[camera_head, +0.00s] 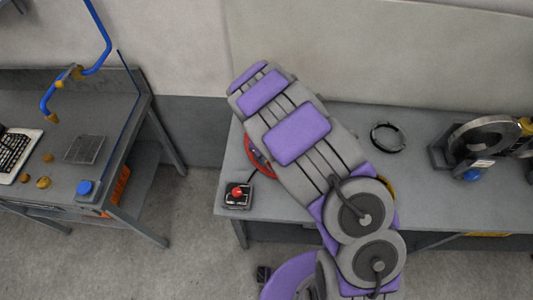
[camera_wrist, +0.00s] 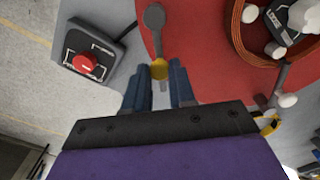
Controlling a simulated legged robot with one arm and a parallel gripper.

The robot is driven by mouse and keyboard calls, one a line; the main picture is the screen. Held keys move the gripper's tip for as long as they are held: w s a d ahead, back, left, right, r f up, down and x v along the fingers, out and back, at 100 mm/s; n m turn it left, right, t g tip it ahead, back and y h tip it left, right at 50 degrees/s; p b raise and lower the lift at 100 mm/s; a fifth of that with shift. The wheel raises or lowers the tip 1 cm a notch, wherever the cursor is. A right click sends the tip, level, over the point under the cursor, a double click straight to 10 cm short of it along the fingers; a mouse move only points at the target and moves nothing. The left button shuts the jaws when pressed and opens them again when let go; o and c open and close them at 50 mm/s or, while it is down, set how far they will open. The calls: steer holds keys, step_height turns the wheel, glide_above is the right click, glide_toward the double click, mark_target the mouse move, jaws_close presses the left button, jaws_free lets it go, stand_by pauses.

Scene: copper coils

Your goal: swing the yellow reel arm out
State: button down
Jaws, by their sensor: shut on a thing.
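In the wrist view the red reel disc (camera_wrist: 195,50) lies beneath my gripper (camera_wrist: 160,78). A reel arm (camera_wrist: 157,42) shows as a grey bar with a round grey end and a yellow part between my fingertips. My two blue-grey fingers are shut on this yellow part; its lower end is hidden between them. A copper coil (camera_wrist: 235,40) sits on the disc to the right, around a grey hub labelled "LOCK" (camera_wrist: 277,17). In the head view only the red rim (camera_head: 258,158) shows; my arm hides the gripper and the reel arm.
A box with a red button (camera_wrist: 83,63) stands left of the disc; it also shows in the head view (camera_head: 237,196). Another grey bar (camera_wrist: 280,88) with a round end is at right. A black ring (camera_head: 387,138) and a machine (camera_head: 480,145) are on the bench.

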steer(key=shift+a, duration=0.15)
stand_by(0.3)
steer(key=c, duration=0.9)
jaws_free()
steer(key=shift+a, duration=0.1)
steer(key=shift+c, duration=0.2)
step_height(320, 180, up, 17)
steer(key=shift+r, duration=0.15)
